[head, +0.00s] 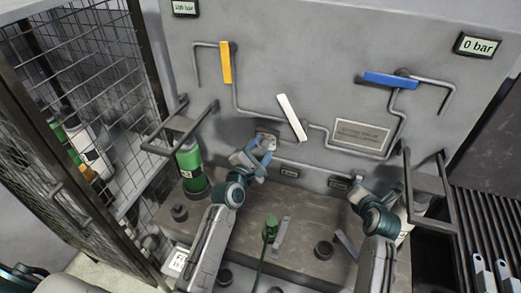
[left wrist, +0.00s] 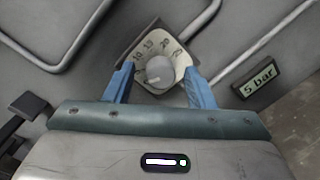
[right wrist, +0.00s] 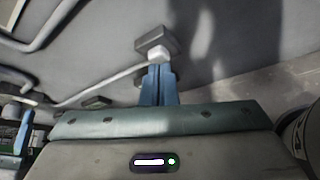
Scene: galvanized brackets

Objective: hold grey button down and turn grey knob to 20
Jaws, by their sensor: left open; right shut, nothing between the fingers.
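The grey knob (left wrist: 160,70) sits on a pale dial plate with printed numbers, among them 10, 15 and 20. In the head view the dial plate (head: 265,139) is on the grey panel, partly hidden by my left gripper (head: 262,160). In the left wrist view the left gripper's blue fingers (left wrist: 158,85) are open, one on each side of the knob, with gaps showing. The grey button (right wrist: 158,53) sticks out of a dark square base. My right gripper (right wrist: 158,70) is shut and empty, its tips right at the button; I cannot tell whether they press it.
A display (left wrist: 258,83) reads 5 bar; another (head: 478,45) reads 0 bar. Yellow (head: 226,62), white (head: 291,117) and blue (head: 390,80) levers sit on the panel's pipes. A green cylinder (head: 190,165) stands left of my left arm. Bar frames project on both sides.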

